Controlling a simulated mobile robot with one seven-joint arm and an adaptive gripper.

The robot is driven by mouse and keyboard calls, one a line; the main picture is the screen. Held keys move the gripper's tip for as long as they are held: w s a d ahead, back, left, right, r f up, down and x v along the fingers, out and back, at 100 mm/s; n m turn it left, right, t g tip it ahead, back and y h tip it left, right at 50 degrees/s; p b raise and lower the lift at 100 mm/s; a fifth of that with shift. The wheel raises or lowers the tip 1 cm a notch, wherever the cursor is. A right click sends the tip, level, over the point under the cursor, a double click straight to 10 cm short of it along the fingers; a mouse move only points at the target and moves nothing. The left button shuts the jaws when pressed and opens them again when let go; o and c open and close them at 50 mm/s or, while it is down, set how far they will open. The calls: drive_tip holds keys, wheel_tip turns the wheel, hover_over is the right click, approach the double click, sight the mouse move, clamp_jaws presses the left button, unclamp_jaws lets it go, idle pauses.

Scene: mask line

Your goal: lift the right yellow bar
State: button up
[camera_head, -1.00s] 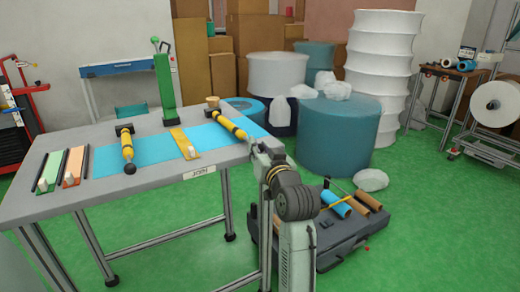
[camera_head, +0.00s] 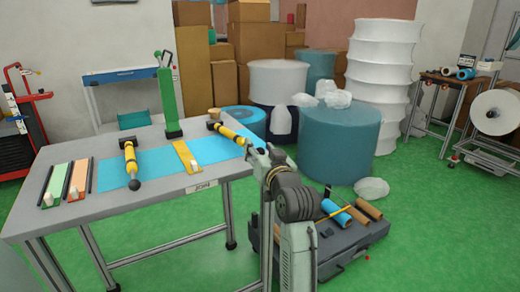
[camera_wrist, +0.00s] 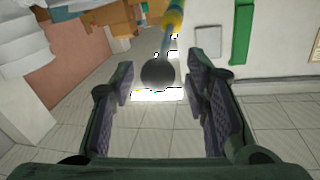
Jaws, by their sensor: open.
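The right yellow bar (camera_head: 229,133) lies on the right part of the table, running toward the near right edge, with dark ends. In the wrist view its round dark knob (camera_wrist: 158,72) shows between and beyond the fingertips, with a yellow part (camera_wrist: 175,18) farther off. My gripper (camera_wrist: 160,86) is open, its two fingers on either side of the knob with gaps, apparently not touching. In the head view my gripper (camera_head: 260,154) is by the bar's near end, which it partly hides. The left yellow bar (camera_head: 131,160) lies on the table farther left.
The grey table (camera_head: 120,198) carries a blue sheet (camera_head: 155,159), a yellow-orange strip (camera_head: 186,156), a green post (camera_head: 168,98) and coloured strips at left. A dark bin with rolls (camera_head: 330,243) stands on the floor at right. Large blue rolls (camera_head: 340,145) stand behind.

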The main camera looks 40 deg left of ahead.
drive_tip(key=shift+d, duration=0.1)
drive_tip(key=v, duration=1.2)
